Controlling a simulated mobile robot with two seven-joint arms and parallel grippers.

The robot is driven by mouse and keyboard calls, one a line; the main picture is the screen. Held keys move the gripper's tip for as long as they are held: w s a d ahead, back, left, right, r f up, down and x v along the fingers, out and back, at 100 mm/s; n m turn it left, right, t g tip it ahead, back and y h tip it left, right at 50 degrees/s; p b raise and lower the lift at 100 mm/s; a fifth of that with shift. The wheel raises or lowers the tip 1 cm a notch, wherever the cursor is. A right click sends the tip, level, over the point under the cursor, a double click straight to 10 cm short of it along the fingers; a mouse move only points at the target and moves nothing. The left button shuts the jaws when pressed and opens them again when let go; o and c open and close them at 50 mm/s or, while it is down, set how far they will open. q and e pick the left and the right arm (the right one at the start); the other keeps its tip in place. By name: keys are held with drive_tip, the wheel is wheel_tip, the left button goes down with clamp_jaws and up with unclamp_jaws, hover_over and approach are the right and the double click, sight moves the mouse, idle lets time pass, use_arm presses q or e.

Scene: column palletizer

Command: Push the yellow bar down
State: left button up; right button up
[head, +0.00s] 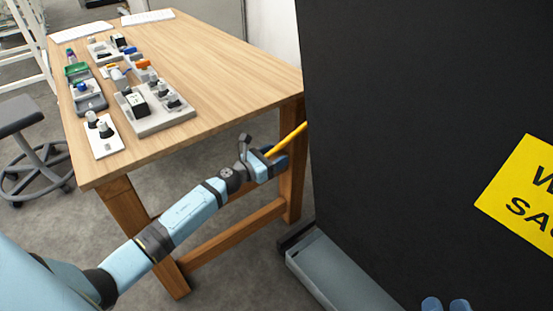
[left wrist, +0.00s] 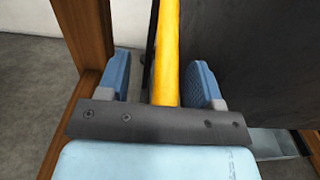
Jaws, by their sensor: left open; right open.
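The yellow bar (head: 288,139) sticks out at the left edge of the large black panel and slopes down to the left toward my left gripper (head: 274,160). In the left wrist view the yellow bar (left wrist: 166,55) runs between the two blue fingers of my left gripper (left wrist: 161,66). The fingers are open, with a gap on each side of the bar. The bar's near end is hidden behind the dark gripper mount. Two blue fingertips of my right gripper (head: 445,303) show apart at the bottom edge, in front of the panel; the rest is out of view.
The black panel (head: 410,120) with a yellow sign (head: 525,195) fills the right side. A wooden table (head: 230,80) with trays and small parts stands behind my left arm; its leg (head: 292,185) is close to the gripper. A grey tray-like ledge (head: 335,275) lies low by the panel.

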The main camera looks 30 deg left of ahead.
use_arm(q)
drive_tip(key=shift+s+a+r, duration=0.1)
drive_tip(key=shift+s, duration=0.3)
drive_tip(key=b+v, duration=0.1)
drive_tip(key=v, duration=0.9)
drive_tip(key=shift+s+a+f+b, duration=0.15)
drive_tip(key=shift+s+f+b, duration=0.05)
drive_tip(key=shift+f+b, duration=0.15)
